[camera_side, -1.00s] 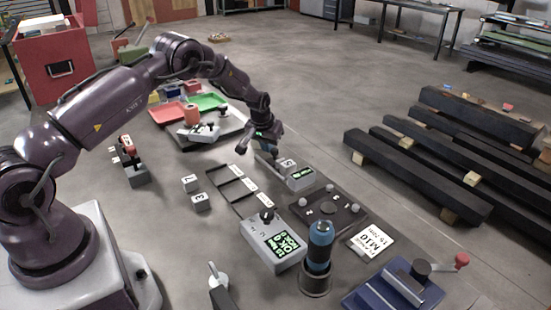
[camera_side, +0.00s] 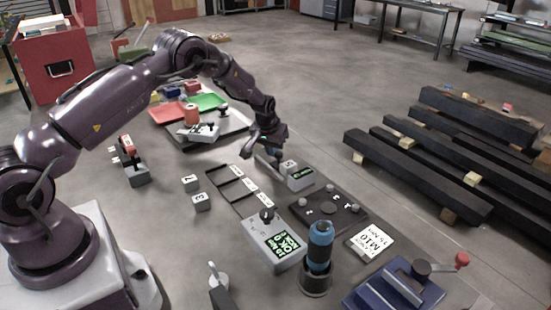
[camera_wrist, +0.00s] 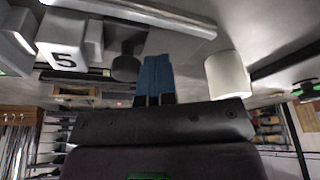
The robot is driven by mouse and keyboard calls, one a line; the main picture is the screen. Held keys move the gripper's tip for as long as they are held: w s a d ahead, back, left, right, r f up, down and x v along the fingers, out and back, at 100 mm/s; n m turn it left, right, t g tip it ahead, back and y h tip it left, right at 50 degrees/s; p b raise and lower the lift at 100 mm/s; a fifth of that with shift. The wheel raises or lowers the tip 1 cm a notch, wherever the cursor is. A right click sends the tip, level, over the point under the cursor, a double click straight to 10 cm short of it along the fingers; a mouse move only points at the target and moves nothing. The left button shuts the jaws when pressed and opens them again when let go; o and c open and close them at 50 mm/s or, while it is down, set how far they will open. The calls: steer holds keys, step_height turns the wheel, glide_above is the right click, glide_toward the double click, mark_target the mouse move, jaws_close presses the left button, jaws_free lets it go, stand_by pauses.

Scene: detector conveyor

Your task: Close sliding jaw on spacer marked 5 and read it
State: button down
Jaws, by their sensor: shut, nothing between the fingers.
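The spacer marked 5 (camera_side: 289,165) is a pale block in the grey measuring device, beside its small green display (camera_side: 301,173). In the wrist view the spacer (camera_wrist: 64,57) is at upper left, with its black 5 facing the camera. A dark round knob (camera_wrist: 127,66) and a pale bar (camera_wrist: 150,13) of the device show near it. My gripper (camera_side: 275,155) is low at the device, left of the spacer. In the wrist view its blue fingers (camera_wrist: 155,75) are together with nothing between them, beside the knob. I cannot tell whether they touch it. The display's digits are too small to read.
A pale cylinder (camera_wrist: 228,75) stands right of my fingers in the wrist view. Blocks marked 7 (camera_side: 190,182) and 3 (camera_side: 201,201) lie on the left. A grey box with a display (camera_side: 272,243) and a blue-topped tool (camera_side: 320,245) stand in front.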

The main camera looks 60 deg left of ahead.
steer(key=shift+w+d, duration=0.1)
steer(key=shift+d, duration=1.1)
steer(key=shift+a, duration=0.15)
stand_by(0.3)
steer(key=shift+a+r, duration=0.1)
steer(key=shift+a, duration=0.55)
step_height(320, 180, up, 7)
stand_by(0.5)
steer(key=shift+a, duration=0.1)
steer(key=s+d+r+m+t, duration=0.1)
steer(key=s+d+r+m, duration=0.1)
steer(key=s+d+r, duration=0.4)
steer(key=s+d+r+m+h, duration=0.1)
steer(key=s+d+r, duration=0.6)
steer(key=s, duration=1)
steer(key=s+d+r+m+t, duration=0.1)
steer(key=s+d+r+m, duration=0.2)
steer(key=s+d+r, duration=0.3)
steer(key=shift+s+d+r+t+h, duration=0.15)
steer(key=shift+s+r+t+h, duration=0.15)
steer(key=shift+s+r, duration=2.5)
